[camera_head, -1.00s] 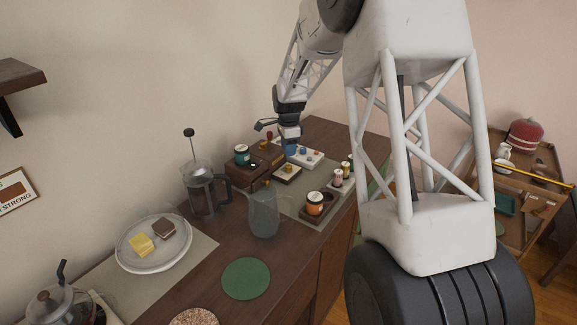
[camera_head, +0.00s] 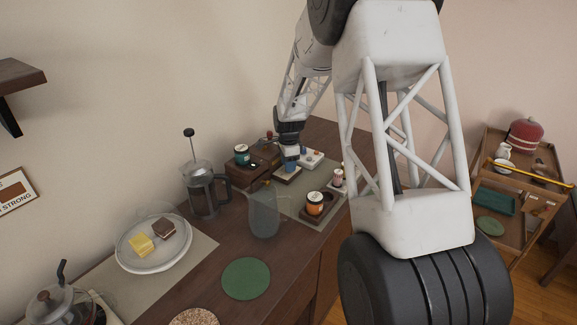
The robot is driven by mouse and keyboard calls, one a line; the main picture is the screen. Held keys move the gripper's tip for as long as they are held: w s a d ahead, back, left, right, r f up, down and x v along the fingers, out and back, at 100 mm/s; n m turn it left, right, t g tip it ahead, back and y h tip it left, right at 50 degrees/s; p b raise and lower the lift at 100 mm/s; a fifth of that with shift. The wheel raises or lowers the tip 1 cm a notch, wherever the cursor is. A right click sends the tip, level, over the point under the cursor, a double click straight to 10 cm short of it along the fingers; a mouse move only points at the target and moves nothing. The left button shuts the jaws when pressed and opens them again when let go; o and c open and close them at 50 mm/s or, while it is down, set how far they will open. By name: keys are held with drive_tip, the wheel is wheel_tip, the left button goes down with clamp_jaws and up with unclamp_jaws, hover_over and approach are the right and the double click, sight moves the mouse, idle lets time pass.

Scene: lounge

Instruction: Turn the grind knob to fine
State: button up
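My gripper (camera_head: 289,163) points down over the back part of the wooden counter. It is small and dark in this view, and I cannot tell whether its fingers are open or shut. Directly under it is a small pale plate (camera_head: 286,177); the gripper hides most of what is on top of it. A blue part shows at the fingertips; I cannot tell whether it is touched. Beside it to the right is a white panel (camera_head: 313,158) with small knobs. I cannot read any marking, so which knob is the grind knob is unclear.
A brown wooden box (camera_head: 262,168) with a green-labelled jar (camera_head: 242,155) stands left of my gripper. A clear jug (camera_head: 264,212), a French press (camera_head: 203,190) and an orange jar (camera_head: 315,204) stand nearer. A plate (camera_head: 135,262) of food and a green coaster (camera_head: 245,279) lie in front.

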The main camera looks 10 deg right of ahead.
drive_tip(key=shift+f, duration=0.5)
drive_tip(key=c, duration=0.6)
drive_tip(key=shift+c, duration=0.2)
